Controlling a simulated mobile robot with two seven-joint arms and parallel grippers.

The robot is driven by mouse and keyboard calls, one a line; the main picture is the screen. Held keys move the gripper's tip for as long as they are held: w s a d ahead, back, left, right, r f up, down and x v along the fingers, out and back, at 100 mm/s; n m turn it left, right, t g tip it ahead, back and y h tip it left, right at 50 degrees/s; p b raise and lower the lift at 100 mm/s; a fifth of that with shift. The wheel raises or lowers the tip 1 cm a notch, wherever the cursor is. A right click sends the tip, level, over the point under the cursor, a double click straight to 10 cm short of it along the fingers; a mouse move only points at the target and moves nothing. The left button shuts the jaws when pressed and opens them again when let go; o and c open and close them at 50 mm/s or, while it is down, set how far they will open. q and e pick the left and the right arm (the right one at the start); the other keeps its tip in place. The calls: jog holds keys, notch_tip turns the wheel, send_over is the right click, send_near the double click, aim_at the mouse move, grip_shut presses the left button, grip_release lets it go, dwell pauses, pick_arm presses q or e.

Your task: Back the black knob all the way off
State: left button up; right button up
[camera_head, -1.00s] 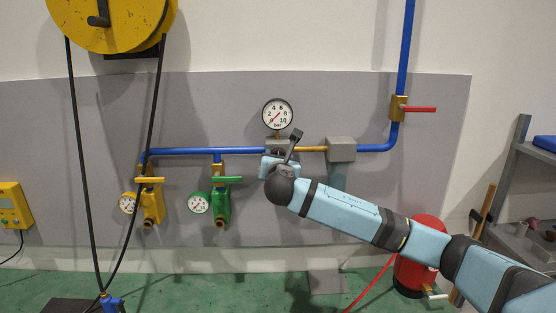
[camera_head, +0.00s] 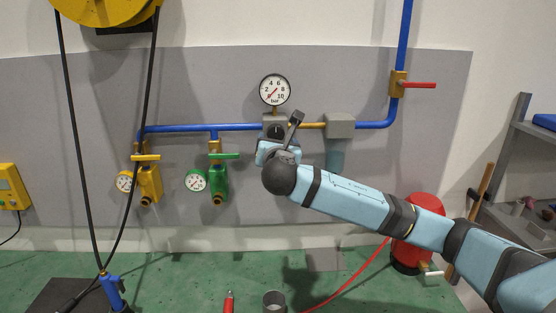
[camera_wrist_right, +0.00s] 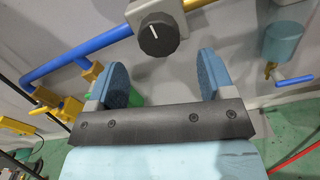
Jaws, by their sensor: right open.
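The black knob (camera_wrist_right: 158,38) is round, with a white pointer line aimed up and slightly left in the right wrist view. It sits on a grey regulator block (camera_head: 268,121) under a round gauge (camera_head: 275,90) whose scale reads in bar. In the head view the knob (camera_head: 275,132) shows just above my right gripper (camera_head: 274,147). In the wrist view my right gripper (camera_wrist_right: 164,66) is open and empty. Its two blue fingers stand apart, with the knob beyond their tips and between their lines, not touched. My left gripper is out of view.
A blue pipe (camera_head: 185,128) runs along the wall to a red-handled valve (camera_head: 398,85). A filter bowl (camera_head: 335,153) hangs right of the block. Yellow (camera_head: 149,182) and green (camera_head: 218,180) valves stand left. A red tank (camera_head: 424,207) stands on the floor at right.

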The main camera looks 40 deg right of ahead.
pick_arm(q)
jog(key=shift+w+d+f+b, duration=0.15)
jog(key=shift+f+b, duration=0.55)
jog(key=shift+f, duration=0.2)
pick_arm(e)
jog(key=v, duration=0.8)
jog(key=shift+f, duration=0.1)
jog(key=s+a+f+m+g+y, duration=0.15)
jog(key=a+f+m+y, duration=0.35)
jog(key=f, duration=0.9)
jog(key=s+a+f+m+g+y, duration=0.1)
jog(key=s+a+f+m+y, duration=0.15)
jog(key=a+f+y, duration=0.75)
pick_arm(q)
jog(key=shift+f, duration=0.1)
pick_arm(e)
jog(key=s+a+f+m+g+h, duration=0.1)
jog(key=s+f+m+h, duration=0.1)
jog(key=s+f+m, duration=1.4)
jog(key=s+f, duration=0.6)
jog(key=f, duration=0.3)
jog(key=shift+s+m+g, duration=0.35)
jog(key=shift+a, duration=0.1)
